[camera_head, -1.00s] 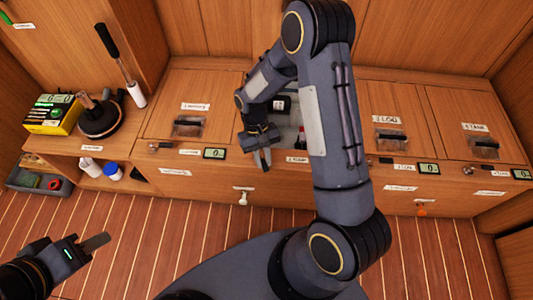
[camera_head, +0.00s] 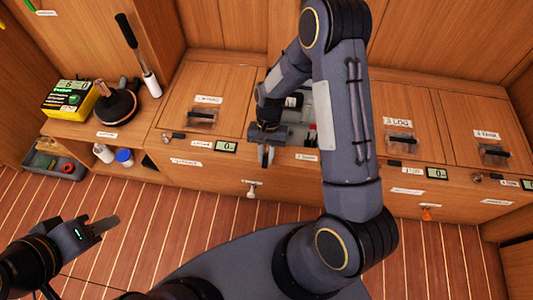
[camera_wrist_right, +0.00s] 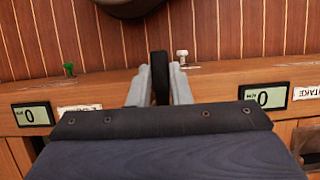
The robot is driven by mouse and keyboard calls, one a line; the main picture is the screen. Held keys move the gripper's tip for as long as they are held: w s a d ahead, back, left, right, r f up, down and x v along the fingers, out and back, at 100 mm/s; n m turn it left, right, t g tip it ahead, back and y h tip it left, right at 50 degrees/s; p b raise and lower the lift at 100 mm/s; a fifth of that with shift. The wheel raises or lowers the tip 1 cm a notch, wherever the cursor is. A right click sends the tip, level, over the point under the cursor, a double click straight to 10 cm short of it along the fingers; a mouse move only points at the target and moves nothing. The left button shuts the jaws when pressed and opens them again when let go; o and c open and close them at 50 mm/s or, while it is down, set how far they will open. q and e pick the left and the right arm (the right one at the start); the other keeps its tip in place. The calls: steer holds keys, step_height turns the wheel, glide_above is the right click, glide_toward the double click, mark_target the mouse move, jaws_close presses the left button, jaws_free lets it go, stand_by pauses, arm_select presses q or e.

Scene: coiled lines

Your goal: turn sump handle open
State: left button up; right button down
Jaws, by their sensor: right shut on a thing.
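My right gripper (camera_head: 267,155) reaches down to the front ledge of the cabinet, just left of the sump label (camera_head: 306,157). In the right wrist view its two grey fingers (camera_wrist_right: 160,85) are shut on a dark upright bar, the sump handle (camera_wrist_right: 160,68).
A white valve (camera_head: 252,190) hangs on the cabinet front, and it also shows in the wrist view (camera_wrist_right: 182,57). The floor in front is clear.

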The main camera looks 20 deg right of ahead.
mark_target(267, 151)
steer(key=shift+w, duration=0.1)
steer(key=c, duration=1.3)
jaws_free()
steer(key=shift+r, duration=0.1)
steer(key=p+v, duration=0.2)
steer(key=v, duration=0.5)
steer(key=shift+d+r, duration=0.1)
steer(key=shift+r, duration=0.25)
